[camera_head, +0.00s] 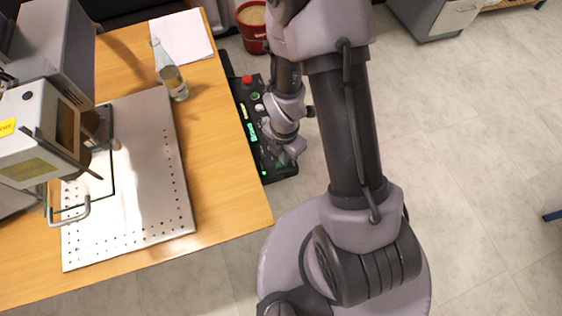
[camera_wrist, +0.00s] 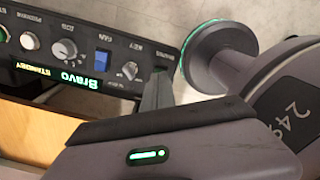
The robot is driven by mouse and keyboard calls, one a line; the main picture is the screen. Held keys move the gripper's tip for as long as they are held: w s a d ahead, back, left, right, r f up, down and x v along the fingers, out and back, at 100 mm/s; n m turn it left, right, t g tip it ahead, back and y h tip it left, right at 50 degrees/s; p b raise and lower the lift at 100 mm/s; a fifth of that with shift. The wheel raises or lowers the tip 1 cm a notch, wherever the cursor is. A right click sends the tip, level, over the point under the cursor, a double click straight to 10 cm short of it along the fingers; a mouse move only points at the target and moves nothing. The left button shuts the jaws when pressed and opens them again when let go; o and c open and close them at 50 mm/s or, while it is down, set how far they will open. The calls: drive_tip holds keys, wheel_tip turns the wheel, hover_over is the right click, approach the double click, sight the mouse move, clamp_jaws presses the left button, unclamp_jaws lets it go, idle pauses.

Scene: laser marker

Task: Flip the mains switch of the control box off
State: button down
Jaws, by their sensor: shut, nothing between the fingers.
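The black control box (camera_head: 243,98) sits beside the right edge of the wooden table in the head view, with a red button and green lights on it. My gripper (camera_head: 290,157) is over the near part of the box. In the wrist view the dark fingertips of my gripper (camera_wrist: 158,88) are shut and empty, close to the panel's right end. They hide part of it, and I cannot tell whether they touch a switch.
A perforated metal plate (camera_head: 150,200) and a grey marking machine (camera_head: 30,115) are on the table (camera_head: 225,165). A glass bottle (camera_head: 173,82) and white paper (camera_head: 180,38) lie near its far end. A red bucket (camera_head: 252,38) stands beyond the box.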

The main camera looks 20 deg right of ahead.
drive_tip(key=shift+f+b, duration=0.8)
drive_tip(key=shift+f, duration=0.15)
idle(0.5)
wheel_tip(320, 180, up, 7)
drive_tip(key=p, duration=0.6)
wheel_tip(320, 180, up, 19)
drive_tip(key=w+a+m+t, duration=0.1)
drive_tip(key=m+t, duration=0.2)
drive_tip(key=m, duration=0.9)
drive_tip(key=s+a+r+m+t+y, duration=0.1)
drive_tip(key=s+a+r+m, duration=0.1)
drive_tip(key=s+r+m, duration=0.3)
drive_tip(key=s+a+r+m+t+y, duration=0.1)
drive_tip(key=s+r+m, duration=0.4)
drive_tip(key=r+m, duration=0.4)
drive_tip(key=shift+a+r+m+t, duration=0.2)
drive_tip(key=shift+a+m+t, duration=0.2)
drive_tip(key=shift+m, duration=0.6)
